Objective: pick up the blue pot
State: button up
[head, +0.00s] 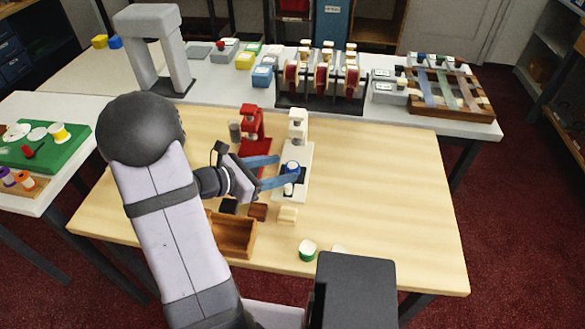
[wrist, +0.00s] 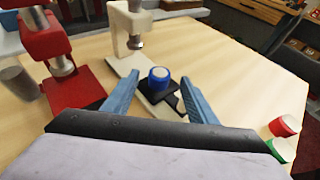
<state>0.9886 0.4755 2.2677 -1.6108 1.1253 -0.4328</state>
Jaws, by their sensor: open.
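The blue pot (head: 292,168) is a small blue cylinder with a pale top. It stands upright on the base of the white press (head: 298,126), on a dark patch in front of the press head. My gripper (head: 279,170) is open with its blue fingers level with the pot. In the wrist view the blue pot (wrist: 159,78) shows just beyond and between the fingertips of my gripper (wrist: 160,90). I cannot tell whether a finger touches it. The pot's lower part is partly hidden in the head view.
A red press (head: 252,122) and a grey cylinder (head: 235,131) stand left of the white press. Small blocks and a wooden tray (head: 235,235) lie nearer. A green pot (head: 307,250) stands near the front edge. The table's right side is clear.

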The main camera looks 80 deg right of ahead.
aim_at(290, 167)
jog(key=shift+s, duration=0.1)
jog(key=shift+p+x, duration=0.45)
jog(key=shift+x, duration=2.1)
jog(key=shift+c, duration=0.4)
jog(key=c, duration=1.1)
